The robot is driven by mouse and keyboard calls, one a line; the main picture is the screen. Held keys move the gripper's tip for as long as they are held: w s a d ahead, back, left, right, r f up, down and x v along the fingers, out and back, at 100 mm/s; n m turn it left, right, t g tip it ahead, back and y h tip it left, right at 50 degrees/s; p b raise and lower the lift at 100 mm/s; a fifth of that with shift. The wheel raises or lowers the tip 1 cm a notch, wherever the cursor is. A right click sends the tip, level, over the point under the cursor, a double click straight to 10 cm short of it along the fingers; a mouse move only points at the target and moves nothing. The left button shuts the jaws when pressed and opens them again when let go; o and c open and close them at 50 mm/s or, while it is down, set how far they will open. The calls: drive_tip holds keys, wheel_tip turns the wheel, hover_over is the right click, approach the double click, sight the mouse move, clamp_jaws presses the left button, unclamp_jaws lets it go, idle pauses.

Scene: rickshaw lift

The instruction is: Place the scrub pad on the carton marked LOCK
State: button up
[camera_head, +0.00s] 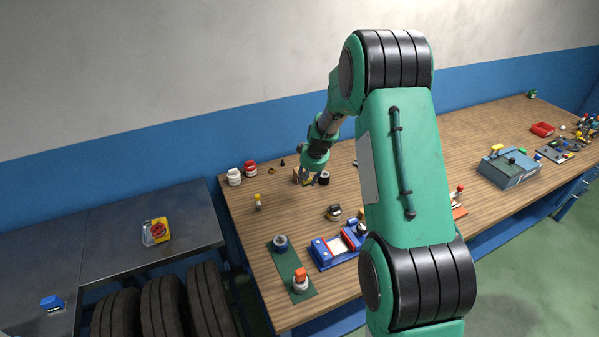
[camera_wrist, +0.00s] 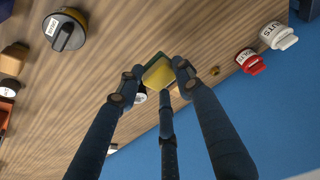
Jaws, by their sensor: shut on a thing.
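The scrub pad (camera_wrist: 158,74), yellow with a dark green layer, is held between the fingertips of my gripper (camera_wrist: 156,76) in the wrist view. The fingers are shut on it. In the head view my gripper (camera_head: 308,182) is low over the far part of the wooden workbench, and the pad is hardly distinguishable there. In the wrist view a bit of brown (camera_wrist: 176,92) shows behind the fingers. I cannot make out the word LOCK.
A dark cylinder (camera_head: 324,178) stands just right of my gripper. A white jar (camera_head: 234,177) and a red jar (camera_head: 250,168) stand near the wall.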

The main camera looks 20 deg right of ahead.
drive_tip(key=shift+w, duration=0.15)
drive_tip(key=w+d, duration=0.1)
drive_tip(key=w, duration=0.4)
drive_tip(key=w+d+f, duration=0.1)
drive_tip(key=w, duration=0.4)
drive_tip(key=w+d, duration=0.2)
drive_tip(key=w, duration=0.3)
drive_tip(key=shift+w+f, duration=0.15)
drive_tip(key=shift+f, duration=0.1)
drive_tip(key=shift+f+b, duration=0.45)
drive_tip(key=shift+f, duration=1.3)
drive_tip(key=shift+f, duration=0.15)
drive_tip(key=o, duration=1)
drive_tip(key=shift+o, duration=0.2)
drive_tip(key=v, duration=1.2)
drive_tip(key=shift+p, duration=0.45)
